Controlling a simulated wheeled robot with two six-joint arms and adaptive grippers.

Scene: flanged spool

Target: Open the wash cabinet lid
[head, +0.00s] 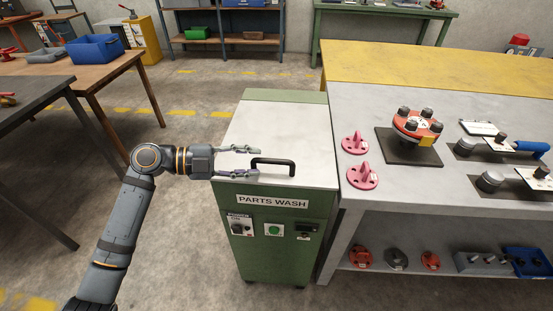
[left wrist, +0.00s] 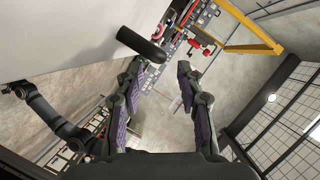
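The green wash cabinet (head: 268,240), labelled PARTS WASH, stands left of the long bench. Its pale grey lid (head: 270,125) lies flat and closed on top. A black bar handle (head: 273,162) sits near the lid's front edge; it also shows in the left wrist view (left wrist: 142,45), by one fingertip. My left gripper (head: 258,161) is open and empty, reaching in from the left just above the lid. Its fingertips are at the handle's left end. I cannot tell whether they touch it. My right gripper is not in view.
The bench (head: 385,200) on the right adjoins the cabinet and holds pink brackets (head: 362,177), a red flanged spool (head: 417,125) on a dark plate and other fixtures. A wooden table with a blue bin (head: 95,48) stands at the left. The floor left of the cabinet is clear.

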